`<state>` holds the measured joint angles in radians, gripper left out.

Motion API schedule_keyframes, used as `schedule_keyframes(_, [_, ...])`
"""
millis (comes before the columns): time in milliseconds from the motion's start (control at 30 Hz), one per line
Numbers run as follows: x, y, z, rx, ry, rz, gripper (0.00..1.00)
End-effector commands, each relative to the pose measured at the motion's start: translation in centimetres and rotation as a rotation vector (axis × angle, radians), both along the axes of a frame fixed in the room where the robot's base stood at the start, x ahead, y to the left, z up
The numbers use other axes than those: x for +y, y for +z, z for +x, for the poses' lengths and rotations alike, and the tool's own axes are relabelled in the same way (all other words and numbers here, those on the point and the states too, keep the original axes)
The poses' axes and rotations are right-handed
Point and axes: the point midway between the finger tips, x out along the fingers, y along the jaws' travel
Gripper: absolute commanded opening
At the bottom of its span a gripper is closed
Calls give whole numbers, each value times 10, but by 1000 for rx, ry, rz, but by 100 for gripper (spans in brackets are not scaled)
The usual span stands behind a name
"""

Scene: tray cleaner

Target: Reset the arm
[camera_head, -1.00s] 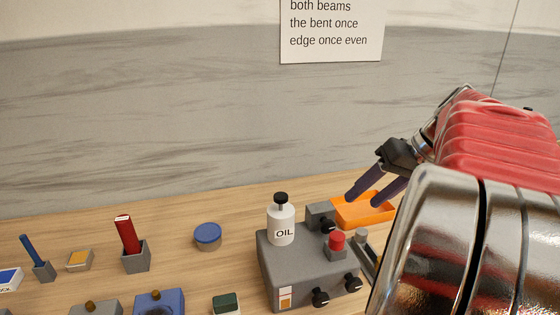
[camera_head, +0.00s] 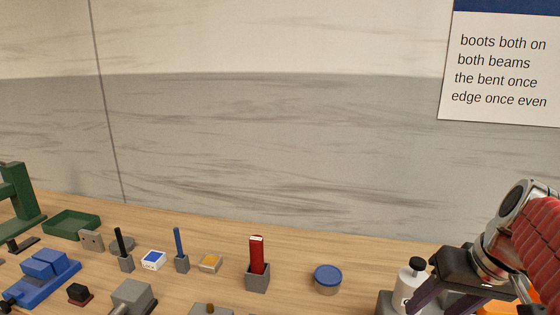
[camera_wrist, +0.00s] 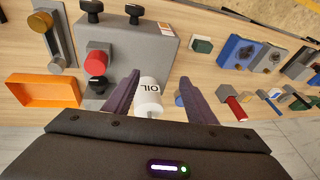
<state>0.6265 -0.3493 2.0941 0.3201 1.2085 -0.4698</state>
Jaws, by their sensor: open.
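My arm reaches in from the right in the head view, with red and silver links. My gripper (camera_head: 462,292) is at the lower right there, its purple fingers partly cut off by the frame edge. In the wrist view my gripper (camera_wrist: 160,78) is open, its two purple fingers spread apart. The white oil bottle (camera_wrist: 149,98) with a dark cap shows between the fingers, apart from them as far as I can see. It also stands just left of the gripper in the head view (camera_head: 408,287).
A grey box with a red button (camera_wrist: 97,62) and black knobs is near the gripper. An orange tray (camera_wrist: 45,91) lies beside it. A blue-lidded tin (camera_head: 327,279), a red tool in a holder (camera_head: 257,263) and a green tray (camera_head: 71,224) stand along the bench.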

Motion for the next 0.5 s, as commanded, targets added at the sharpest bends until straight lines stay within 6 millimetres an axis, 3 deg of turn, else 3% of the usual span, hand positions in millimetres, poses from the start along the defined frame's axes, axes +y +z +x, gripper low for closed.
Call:
schedule_keyframes(100, [29,-7,-5,-3,30,-41,51])
schedule_keyframes(500, [101,-33,-28,-63,113,-156,51])
